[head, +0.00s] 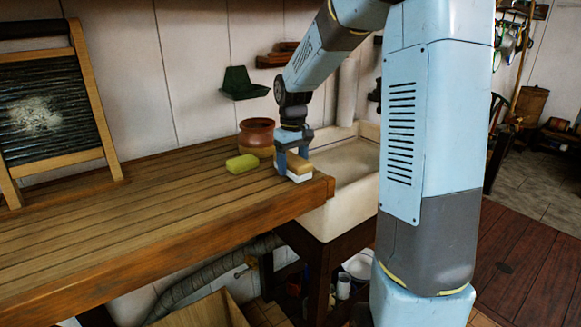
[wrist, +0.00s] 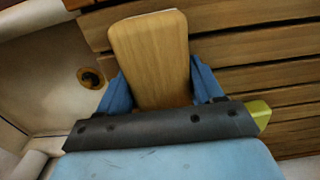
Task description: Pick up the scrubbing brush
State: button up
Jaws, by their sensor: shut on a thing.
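The scrubbing brush (head: 298,164) has a flat wooden back and pale bristles below it. It is at the right end of the wooden counter, close to the sink. My gripper (head: 291,163) points down over it and is shut on its sides. In the wrist view the brush's wooden back (wrist: 150,55) lies between the two blue fingers of my gripper (wrist: 160,88). I cannot tell whether the bristles touch the counter.
A yellow-green sponge (head: 242,163) and a brown clay pot (head: 257,136) are left of my gripper. A pale sink (head: 350,165) is on the right. A washboard (head: 50,110) leans at the far left. The counter's front left (head: 130,225) is clear.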

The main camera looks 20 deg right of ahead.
aim_at(293, 158)
jog(key=shift+r, duration=0.55)
notch_tip(293, 158, up, 3)
jog(key=shift+s+f, duration=0.15)
jog(key=shift+f, duration=0.05)
jog(key=s+r, duration=0.5)
jog(key=shift+s+r, duration=0.1)
jog(key=shift+r, duration=0.3)
jog(key=s+r, duration=0.3)
jog(key=s, duration=0.5)
jog(key=shift+s+r, duration=0.25)
jog(key=shift+a, duration=0.15)
